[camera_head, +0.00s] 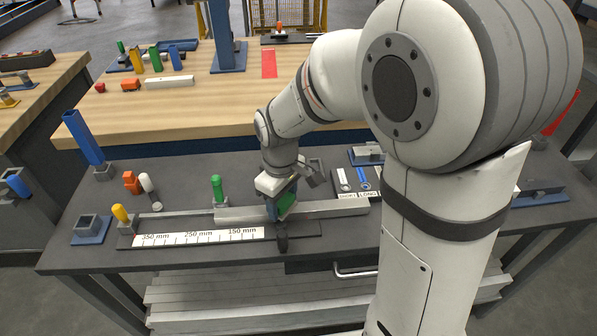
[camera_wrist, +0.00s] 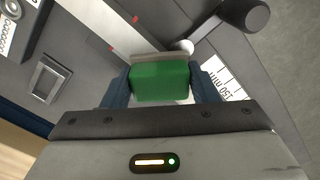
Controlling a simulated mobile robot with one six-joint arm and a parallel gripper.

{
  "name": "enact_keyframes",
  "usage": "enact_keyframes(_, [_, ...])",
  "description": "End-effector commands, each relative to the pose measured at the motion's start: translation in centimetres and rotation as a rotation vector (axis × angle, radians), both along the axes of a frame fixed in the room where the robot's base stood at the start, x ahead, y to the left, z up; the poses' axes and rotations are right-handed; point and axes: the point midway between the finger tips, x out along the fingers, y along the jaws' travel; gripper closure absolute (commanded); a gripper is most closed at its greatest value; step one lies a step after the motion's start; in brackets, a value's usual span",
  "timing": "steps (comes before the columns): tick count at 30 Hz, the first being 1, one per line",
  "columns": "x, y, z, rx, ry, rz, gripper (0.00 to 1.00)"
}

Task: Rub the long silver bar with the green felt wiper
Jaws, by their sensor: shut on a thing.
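The long silver bar (camera_head: 325,209) lies along the front bench, behind the white millimetre scale (camera_head: 200,237). Part of it is hidden behind my gripper. My gripper (camera_head: 281,210) points down over the bar and is shut on the green felt wiper (camera_head: 287,204). In the wrist view, the wiper (camera_wrist: 160,82) is a green block with a grey-beige strip along its far edge, held between two blue fingers. The pale bar (camera_wrist: 108,22) runs under it from the upper left. I cannot tell whether the wiper touches the bar.
A dark knobbed lever (camera_head: 282,243) stands in front of my gripper. A green-topped peg (camera_head: 217,188) is behind the bar's left end. A blue tube (camera_head: 83,138) and a yellow-handled piece (camera_head: 121,214) stand at left. Labelled trays (camera_head: 355,185) lie at right.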

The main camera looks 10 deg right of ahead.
Motion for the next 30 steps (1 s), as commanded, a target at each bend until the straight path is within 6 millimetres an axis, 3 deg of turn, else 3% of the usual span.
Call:
enact_keyframes(6, [-0.1, -2.1, 0.0, -0.001, 0.002, -0.002, 0.71])
enact_keyframes(8, [-0.1, -2.0, 0.7, -0.001, 0.003, -0.001, 0.71])
enact_keyframes(10, [0.0, -1.9, 2.8, 0.001, -0.003, 0.000, 0.71])
enact_keyframes(30, [-0.1, -1.7, 8.2, 0.000, 0.000, 0.005, 0.71])
